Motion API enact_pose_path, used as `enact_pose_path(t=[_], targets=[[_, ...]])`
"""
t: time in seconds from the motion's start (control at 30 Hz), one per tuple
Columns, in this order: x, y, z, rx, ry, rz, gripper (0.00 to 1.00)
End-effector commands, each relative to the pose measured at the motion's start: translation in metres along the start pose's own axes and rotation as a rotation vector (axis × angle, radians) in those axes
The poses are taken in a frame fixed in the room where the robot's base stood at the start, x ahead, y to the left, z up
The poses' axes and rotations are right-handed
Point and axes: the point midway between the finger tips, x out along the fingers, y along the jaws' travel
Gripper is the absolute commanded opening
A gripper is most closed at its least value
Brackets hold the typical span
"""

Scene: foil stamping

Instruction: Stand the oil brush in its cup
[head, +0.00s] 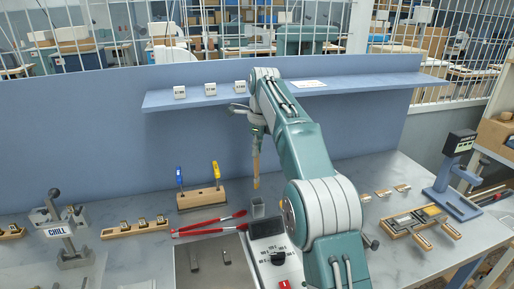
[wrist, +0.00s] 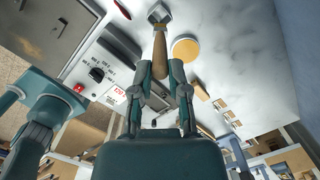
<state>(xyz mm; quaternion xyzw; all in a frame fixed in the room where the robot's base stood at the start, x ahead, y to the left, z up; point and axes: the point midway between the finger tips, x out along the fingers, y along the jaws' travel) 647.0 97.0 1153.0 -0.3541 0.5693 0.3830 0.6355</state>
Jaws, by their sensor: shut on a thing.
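My gripper (head: 257,130) is shut on the oil brush (head: 256,168), a light wooden stick hanging almost upright below the fingers. In the wrist view my gripper (wrist: 160,72) has a finger on each side of the brush (wrist: 160,48). In the head view a small gap shows between tip and cup rim. The exact depth between them is hard to tell.
A grey machine with a black knob (head: 277,258) stands just in front of the cup. Red-handled tools (head: 210,226) lie to its left. A wooden rack (head: 201,198) holds blue and yellow tools. A round amber-topped thing (wrist: 186,48) is beside the brush in the wrist view.

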Motion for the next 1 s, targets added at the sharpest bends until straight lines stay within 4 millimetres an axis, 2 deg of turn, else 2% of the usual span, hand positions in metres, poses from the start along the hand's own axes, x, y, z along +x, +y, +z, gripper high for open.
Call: enact_pose_path(t=[0.27, 1.0], targets=[[0.002, -0.001, -0.001, -0.012, 0.002, 0.017, 0.00], [0.045, 0.000, -0.004, -0.012, 0.002, 0.015, 0.00]])
